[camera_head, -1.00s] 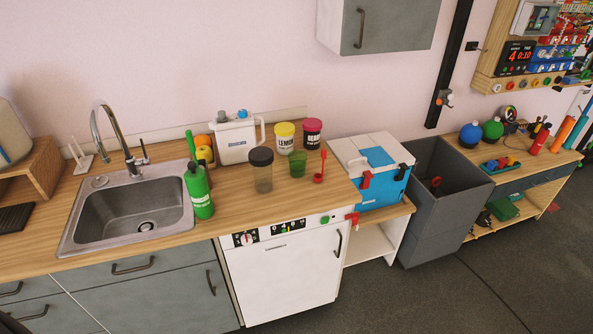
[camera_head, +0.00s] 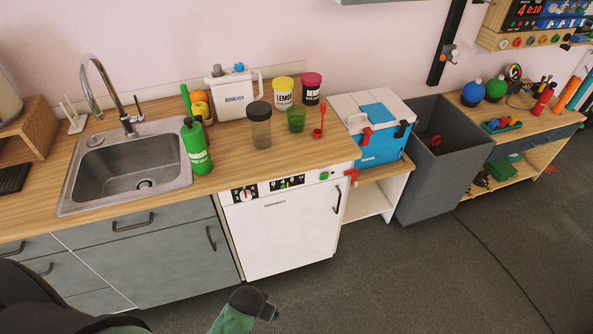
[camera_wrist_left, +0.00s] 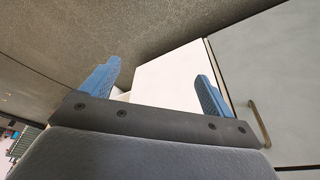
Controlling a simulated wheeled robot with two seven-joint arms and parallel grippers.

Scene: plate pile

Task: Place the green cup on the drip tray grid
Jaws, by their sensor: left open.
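The green cup (camera_head: 296,119) is a small translucent green tumbler on the wooden counter. It stands upright, right of a smoky shaker with a dark lid and left of a red spoon. A dark ribbed piece (camera_head: 13,178) lies at the counter's left edge, partly cut off; I cannot tell if it is the drip tray grid. My left gripper (camera_wrist_left: 156,82) is open and empty, its blue fingers spread in the left wrist view, with floor and cabinet fronts beyond. It is apart from the cup. My right gripper is not seen.
The shaker (camera_head: 260,126), lemon tub (camera_head: 284,94), dark tub (camera_head: 311,90) and red spoon (camera_head: 319,122) crowd around the cup. A green bottle (camera_head: 196,148) stands beside the sink (camera_head: 126,168). A blue-white cooler (camera_head: 379,130) is right of the counter. The counter front is clear.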

